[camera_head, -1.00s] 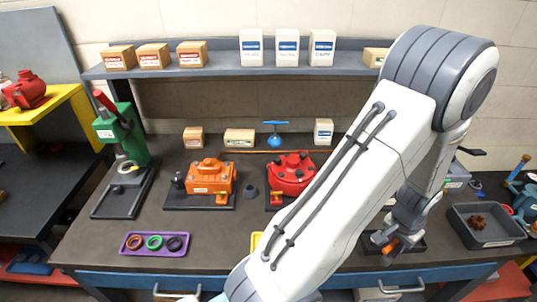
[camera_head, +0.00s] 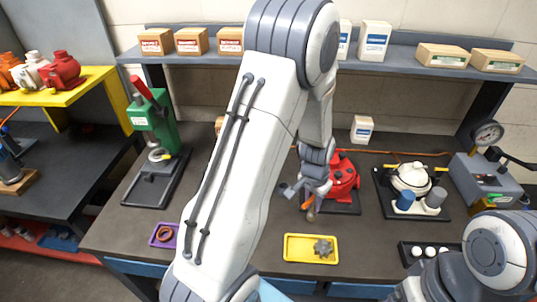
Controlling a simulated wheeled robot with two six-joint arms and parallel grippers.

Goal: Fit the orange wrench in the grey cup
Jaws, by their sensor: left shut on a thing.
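My left gripper (camera_head: 311,208) is shut on the orange wrench (camera_head: 307,202), of which only a small orange part shows between the jaws. They are in the middle of the view, just left of the red motor (camera_head: 343,178) and above the bench. I cannot tell the height above the bench. The grey cup cannot be made out for certain; my left arm covers the bench left of the red motor. My right arm shows at the lower right, with its gripper out of view.
A yellow tray (camera_head: 290,250) with a grey gear (camera_head: 323,248) lies in front of my left gripper. A white motor (camera_head: 411,178) stands at the right, beside a gauge unit (camera_head: 487,180). A green press (camera_head: 158,125) and purple tray (camera_head: 156,238) are at the left.

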